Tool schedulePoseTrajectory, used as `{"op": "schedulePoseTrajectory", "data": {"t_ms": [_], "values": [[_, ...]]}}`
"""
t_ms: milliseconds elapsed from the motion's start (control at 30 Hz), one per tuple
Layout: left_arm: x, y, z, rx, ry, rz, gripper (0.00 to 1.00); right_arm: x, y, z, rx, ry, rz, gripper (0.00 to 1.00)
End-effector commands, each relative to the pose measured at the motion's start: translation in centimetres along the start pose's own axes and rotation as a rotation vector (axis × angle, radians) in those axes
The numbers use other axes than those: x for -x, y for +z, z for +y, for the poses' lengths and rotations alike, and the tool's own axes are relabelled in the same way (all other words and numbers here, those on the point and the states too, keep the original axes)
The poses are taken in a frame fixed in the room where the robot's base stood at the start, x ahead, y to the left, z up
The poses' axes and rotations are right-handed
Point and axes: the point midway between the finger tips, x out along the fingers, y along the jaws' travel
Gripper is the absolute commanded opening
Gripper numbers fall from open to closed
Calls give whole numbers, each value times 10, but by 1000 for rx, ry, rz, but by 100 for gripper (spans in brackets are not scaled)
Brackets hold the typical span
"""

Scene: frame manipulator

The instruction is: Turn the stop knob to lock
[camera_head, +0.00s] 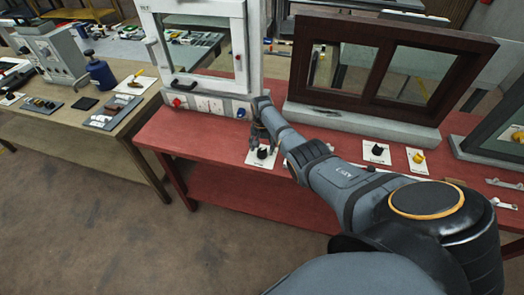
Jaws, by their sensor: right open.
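My right gripper (262,146) reaches down over the front of the red table, with its jaws open. A black knob (262,153) on a small white plate (257,160) is right at its fingertips; I cannot tell whether they touch it. A second black knob (377,149) sits on a white plate to the right, and a yellow knob (418,158) is beside it. The white frame's base carries a red knob (177,102) and a blue knob (241,113). The labels are too small to read, so I cannot tell which is the stop knob. My left gripper is not in view.
The white-framed window (238,50) stands behind the gripper. A dark brown double window frame (380,60) on a grey base stands at the back right. The red table (205,135) is clear left of the gripper. A wooden table (120,128) with tools is at the left.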

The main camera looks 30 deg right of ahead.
Motion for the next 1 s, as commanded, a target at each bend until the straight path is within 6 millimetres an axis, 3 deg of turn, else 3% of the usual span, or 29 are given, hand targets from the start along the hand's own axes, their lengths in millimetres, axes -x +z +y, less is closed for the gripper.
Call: {"op": "schedulePoseTrajectory", "data": {"t_ms": [100,367,800,1000], "values": [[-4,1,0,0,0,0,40,-10,0,0,0,0,-1,64],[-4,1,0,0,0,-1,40,-11,0,0,1,0,0,64],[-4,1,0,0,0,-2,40,-11,0,0,1,0,0,10],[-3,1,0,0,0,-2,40,-11,0,0,17,0,0,10]]}}
